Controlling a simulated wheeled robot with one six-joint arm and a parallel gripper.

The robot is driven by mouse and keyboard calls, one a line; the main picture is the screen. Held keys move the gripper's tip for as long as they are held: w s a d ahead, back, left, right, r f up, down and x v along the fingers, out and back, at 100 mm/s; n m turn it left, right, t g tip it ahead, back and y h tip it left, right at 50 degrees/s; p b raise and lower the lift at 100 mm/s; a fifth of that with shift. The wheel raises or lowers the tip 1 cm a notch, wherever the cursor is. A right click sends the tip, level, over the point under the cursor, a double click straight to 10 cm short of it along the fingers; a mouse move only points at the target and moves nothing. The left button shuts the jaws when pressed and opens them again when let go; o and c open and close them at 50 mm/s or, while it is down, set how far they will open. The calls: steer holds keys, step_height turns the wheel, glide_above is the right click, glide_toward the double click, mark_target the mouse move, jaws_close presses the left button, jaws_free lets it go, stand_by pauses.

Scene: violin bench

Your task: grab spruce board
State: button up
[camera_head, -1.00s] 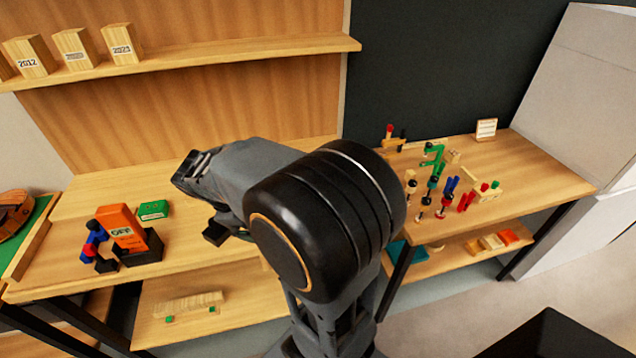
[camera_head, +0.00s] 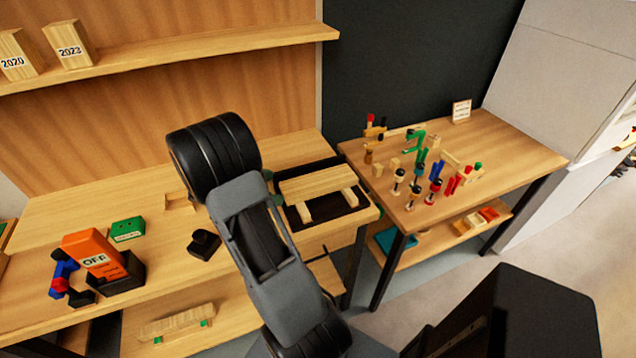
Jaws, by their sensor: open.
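Pale wooden pieces labelled 2020 (camera_head: 18,55) and 2023 (camera_head: 69,45) stand on the upper shelf at the left. A pale striped board (camera_head: 318,183) lies on light wooden blocks in a dark tray (camera_head: 328,215) at the right end of the left bench. No label naming spruce is readable, so I cannot tell which piece is the spruce board. My arm rises across the middle of the view, partly in front of the bench just left of the tray. My gripper is not visible in this view.
The left bench holds an orange OFF box (camera_head: 92,256), a green box (camera_head: 128,229) and a small black block (camera_head: 204,243). A right bench (camera_head: 500,140) carries several clamps and coloured tools. Floor shows at the right.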

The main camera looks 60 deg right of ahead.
mark_target(293, 188)
steer(key=shift+p+x, duration=0.45)
steer(key=shift+x, duration=2.85)
steer(key=shift+c, duration=0.4)
steer(key=c, duration=0.8)
